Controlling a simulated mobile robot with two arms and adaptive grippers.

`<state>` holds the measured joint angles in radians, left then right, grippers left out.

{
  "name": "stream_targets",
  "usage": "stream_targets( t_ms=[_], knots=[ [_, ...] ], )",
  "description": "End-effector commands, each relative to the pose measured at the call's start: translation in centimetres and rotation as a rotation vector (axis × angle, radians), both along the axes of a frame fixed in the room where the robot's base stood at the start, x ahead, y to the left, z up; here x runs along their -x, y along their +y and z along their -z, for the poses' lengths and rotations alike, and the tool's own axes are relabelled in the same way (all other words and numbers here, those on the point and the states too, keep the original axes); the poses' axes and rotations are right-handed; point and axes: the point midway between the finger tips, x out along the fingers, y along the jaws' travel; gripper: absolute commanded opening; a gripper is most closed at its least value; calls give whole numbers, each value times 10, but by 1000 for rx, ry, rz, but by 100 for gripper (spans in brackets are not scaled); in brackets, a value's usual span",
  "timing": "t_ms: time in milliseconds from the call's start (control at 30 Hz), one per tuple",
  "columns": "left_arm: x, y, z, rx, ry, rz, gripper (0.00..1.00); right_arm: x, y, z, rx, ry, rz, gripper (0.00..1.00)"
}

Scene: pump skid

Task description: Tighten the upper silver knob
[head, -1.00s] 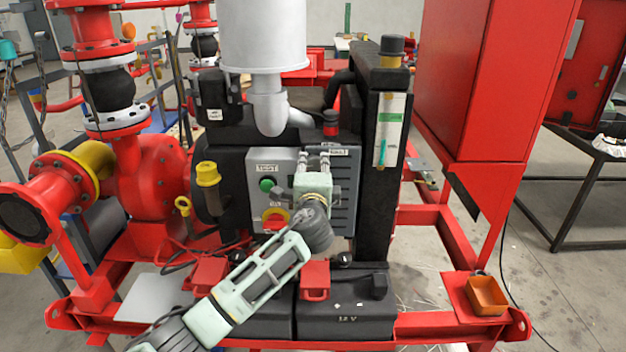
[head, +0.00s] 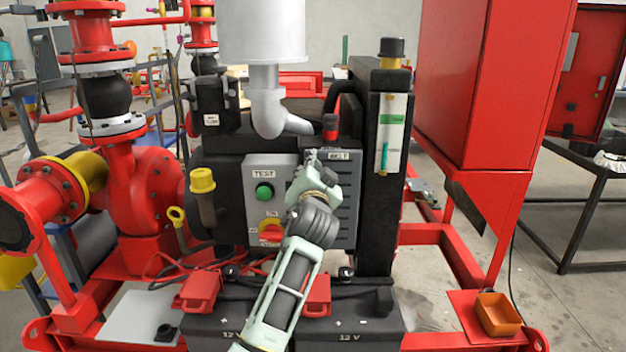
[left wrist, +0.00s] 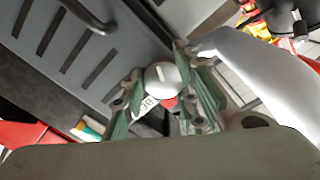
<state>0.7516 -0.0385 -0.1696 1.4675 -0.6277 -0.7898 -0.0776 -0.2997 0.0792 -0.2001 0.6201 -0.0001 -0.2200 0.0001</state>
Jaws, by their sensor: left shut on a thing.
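My left gripper (head: 316,162) reaches up to the right side of the grey control box (head: 258,205), in front of the louvred panel. In the left wrist view its two green fingers (left wrist: 165,98) close on either side of a round silver knob (left wrist: 161,76). The gripper is shut on this knob. In the head view the knob is hidden behind the gripper. My right gripper is in neither view.
The box carries a green TEST button (head: 264,191) and a red-yellow switch (head: 271,232), left of my arm. A silver exhaust elbow (head: 268,112) hangs above. Black batteries (head: 362,335) and red clamps lie below. A red cabinet (head: 465,85) stands right.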

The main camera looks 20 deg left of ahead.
Motion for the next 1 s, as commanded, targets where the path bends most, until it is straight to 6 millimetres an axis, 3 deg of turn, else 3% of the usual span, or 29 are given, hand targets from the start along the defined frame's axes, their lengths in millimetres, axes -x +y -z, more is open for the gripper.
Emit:
stream_targets(
  t_ms=[33, 500, 1000],
  knots=[
    [-1, -4, 10, 51, 1, 5, 2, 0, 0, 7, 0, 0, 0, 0],
    [-1, -5, 5, 379, -95, 4, 2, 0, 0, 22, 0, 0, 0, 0],
    [-1, -4, 0, 475, -128, 4, 2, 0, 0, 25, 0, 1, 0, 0]
  ],
)
